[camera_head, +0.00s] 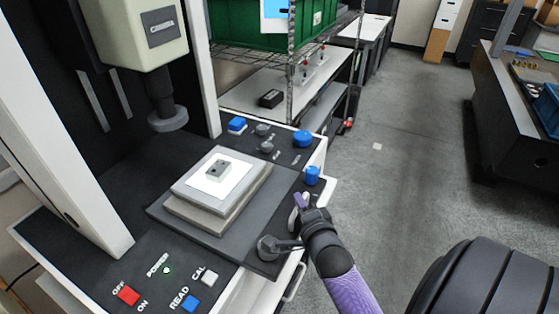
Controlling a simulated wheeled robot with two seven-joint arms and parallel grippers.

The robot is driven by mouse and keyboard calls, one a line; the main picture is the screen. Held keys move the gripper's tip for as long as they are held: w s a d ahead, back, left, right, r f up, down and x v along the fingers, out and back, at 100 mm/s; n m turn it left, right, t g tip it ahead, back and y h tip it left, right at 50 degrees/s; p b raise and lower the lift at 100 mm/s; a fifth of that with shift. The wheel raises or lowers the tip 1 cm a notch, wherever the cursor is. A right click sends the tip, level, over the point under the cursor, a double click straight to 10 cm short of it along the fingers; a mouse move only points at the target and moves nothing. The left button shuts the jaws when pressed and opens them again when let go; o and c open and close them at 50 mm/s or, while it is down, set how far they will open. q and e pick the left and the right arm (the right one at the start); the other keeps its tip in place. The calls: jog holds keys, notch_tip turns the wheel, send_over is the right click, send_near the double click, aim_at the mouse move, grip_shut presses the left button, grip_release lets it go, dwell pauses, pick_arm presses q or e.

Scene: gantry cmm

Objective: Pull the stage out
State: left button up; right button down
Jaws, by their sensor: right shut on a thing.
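The stage is a flat dark grey plate (185,229) on the bed of the measuring machine. It carries a lighter stepped block (236,212) with a white top, and a small grey part (219,171) sits on that. My right gripper (295,217) is at the plate's right edge, its arm coming up from the bottom. It is shut on the stage at that edge; the fingers hide the exact place of contact. A dark round piece (270,247) lies at the plate's near right corner, close to the gripper. My left gripper is not in view.
The machine's probe head (168,118) hangs above and left of the block, apart from it. Blue knobs (303,138) and a front panel with a red switch (126,295) flank the plate. Wire shelves (290,97) stand behind. Grey floor (400,150) is open to the right.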

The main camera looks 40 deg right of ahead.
jog(key=shift+s+d, duration=0.1)
jog(key=shift+s, duration=0.15)
jog(key=c, duration=0.7)
grip_release()
jog(key=shift+w, duration=0.1)
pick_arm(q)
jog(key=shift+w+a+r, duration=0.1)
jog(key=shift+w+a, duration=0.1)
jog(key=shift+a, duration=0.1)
pick_arm(e)
jog(key=shift+o, duration=0.4)
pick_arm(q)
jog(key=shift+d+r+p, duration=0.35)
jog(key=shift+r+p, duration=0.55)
pick_arm(e)
jog(key=v, duration=1)
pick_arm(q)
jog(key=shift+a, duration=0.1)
